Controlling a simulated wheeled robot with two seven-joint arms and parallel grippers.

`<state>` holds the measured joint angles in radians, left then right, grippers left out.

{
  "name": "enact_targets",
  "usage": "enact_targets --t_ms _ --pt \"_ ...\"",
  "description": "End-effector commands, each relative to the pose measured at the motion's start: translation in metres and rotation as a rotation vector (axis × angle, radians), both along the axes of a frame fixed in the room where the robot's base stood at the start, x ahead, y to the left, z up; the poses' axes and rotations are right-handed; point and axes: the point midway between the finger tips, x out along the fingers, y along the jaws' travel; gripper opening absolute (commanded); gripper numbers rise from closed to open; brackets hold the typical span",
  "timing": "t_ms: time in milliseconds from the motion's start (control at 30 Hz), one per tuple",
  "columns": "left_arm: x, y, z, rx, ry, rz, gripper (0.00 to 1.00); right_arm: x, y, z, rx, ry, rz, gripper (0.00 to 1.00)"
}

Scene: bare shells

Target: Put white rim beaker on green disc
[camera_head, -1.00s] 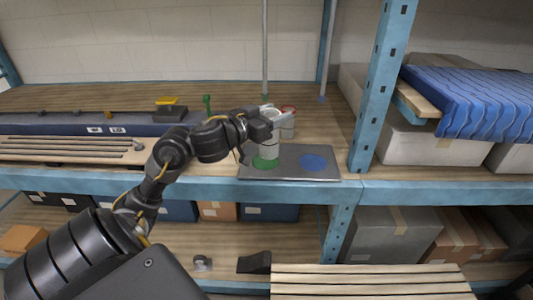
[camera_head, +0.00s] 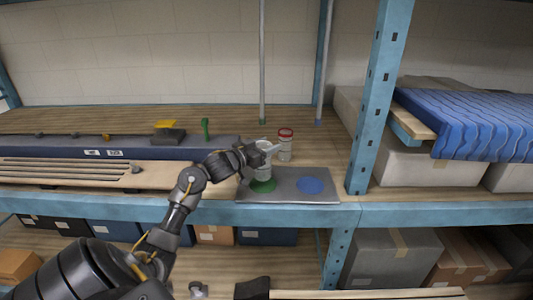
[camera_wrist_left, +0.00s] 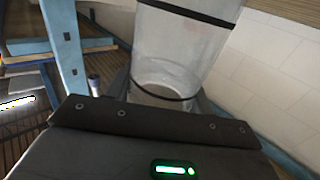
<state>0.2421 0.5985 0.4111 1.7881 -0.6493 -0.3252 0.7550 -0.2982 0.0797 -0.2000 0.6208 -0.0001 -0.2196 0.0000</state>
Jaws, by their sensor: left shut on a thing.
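The white rim beaker (camera_head: 264,172), a clear cylinder, is upright in my left gripper (camera_head: 264,152) over the green disc (camera_head: 263,187). The gripper is shut on its upper part. The beaker hides the back part of the disc, and I cannot tell whether its base touches it. The green disc lies on the left of a dark grey board (camera_head: 288,191). In the left wrist view, the beaker (camera_wrist_left: 180,50) fills the upper middle, between the fingers, with dark bands around it. My right gripper is not in view.
A red-rimmed beaker (camera_head: 286,147) stands close behind to the right. A blue disc (camera_head: 310,185) lies bare on the board's right. A green upright piece (camera_head: 205,128) stands to the left. A blue shelf post (camera_head: 378,110) rises to the right.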

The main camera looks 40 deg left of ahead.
Motion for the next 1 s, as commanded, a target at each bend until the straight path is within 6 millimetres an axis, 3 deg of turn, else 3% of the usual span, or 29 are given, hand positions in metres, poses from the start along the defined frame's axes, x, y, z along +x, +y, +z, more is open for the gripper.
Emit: enact_targets --t_ms 200,600,633,800,1000 --pt "0.000 -0.001 -0.026 -0.004 0.001 0.000 0.17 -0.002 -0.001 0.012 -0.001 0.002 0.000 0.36" --pt "-0.001 -0.001 -0.032 -0.001 0.001 0.001 0.17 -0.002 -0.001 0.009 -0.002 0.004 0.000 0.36" --pt "-0.001 -0.001 -0.033 -0.001 0.001 0.001 0.54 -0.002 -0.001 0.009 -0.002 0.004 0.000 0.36" --pt "-0.001 -0.001 -0.032 0.000 0.001 0.000 0.75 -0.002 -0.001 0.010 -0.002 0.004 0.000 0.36" --pt "-0.001 -0.001 -0.032 -0.001 0.001 0.000 0.75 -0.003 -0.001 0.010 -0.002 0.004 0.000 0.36"
